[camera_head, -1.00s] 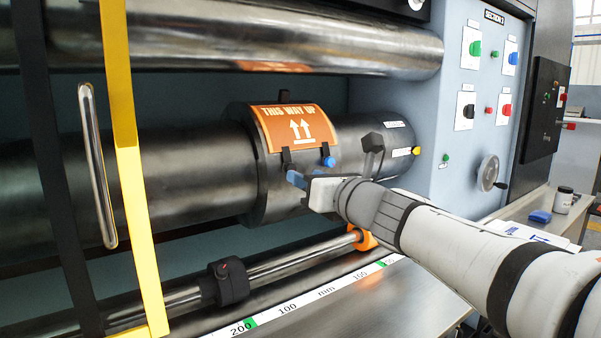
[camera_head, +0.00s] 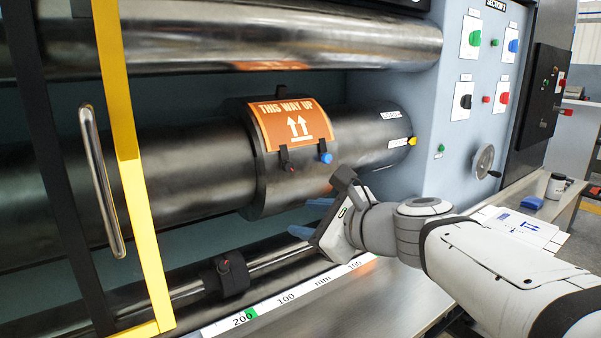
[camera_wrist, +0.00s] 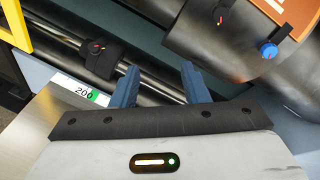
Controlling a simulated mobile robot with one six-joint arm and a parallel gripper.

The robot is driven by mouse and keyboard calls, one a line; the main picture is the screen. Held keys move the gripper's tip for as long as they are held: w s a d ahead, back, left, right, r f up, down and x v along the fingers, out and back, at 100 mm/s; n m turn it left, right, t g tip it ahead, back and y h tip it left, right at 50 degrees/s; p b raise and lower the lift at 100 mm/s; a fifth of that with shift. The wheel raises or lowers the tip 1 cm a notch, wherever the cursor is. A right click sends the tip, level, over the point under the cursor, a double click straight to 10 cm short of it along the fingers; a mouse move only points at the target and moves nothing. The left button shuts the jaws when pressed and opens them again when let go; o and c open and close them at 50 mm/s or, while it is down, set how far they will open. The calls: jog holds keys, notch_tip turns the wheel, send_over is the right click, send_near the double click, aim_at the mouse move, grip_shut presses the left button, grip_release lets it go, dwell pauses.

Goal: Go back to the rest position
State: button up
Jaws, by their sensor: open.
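My gripper (camera_head: 312,216) is in front of the printer, below and a little right of the orange "THIS WAY UP" plate (camera_head: 290,124). The plate lies on a thick sleeve of the dark cylinder (camera_head: 190,160), held by black clips, one with a blue knob (camera_head: 326,158). In the wrist view my gripper's two blue fingers (camera_wrist: 160,86) stand apart with nothing between them. The plate's corner (camera_wrist: 285,12) and the blue knob (camera_wrist: 267,49) show at upper right there. My gripper touches nothing that I can see.
A black block (camera_head: 226,274) sits on the lower rod above a ruler strip (camera_head: 290,297). A yellow post (camera_head: 130,170) and metal handle (camera_head: 101,180) stand at left. A control panel (camera_head: 483,75) is at right. White sheets (camera_head: 520,228) lie on the side table.

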jog(key=s+d+f+n+g+h+p, duration=0.3)
jog(key=s+d+n+p, duration=0.3)
jog(key=n, duration=0.4)
jog(key=s+d+f+n+g+h+p, duration=0.4)
jog(key=s+d+n+g+h+p, duration=0.1)
jog(key=s+n, duration=0.4)
jog(key=shift+d+n+h+p, duration=0.8)
jog(key=shift+d+n, duration=0.3)
jog(key=shift+n, duration=0.1)
jog(key=shift+c, duration=0.5)
jog(key=shift+a, duration=0.1)
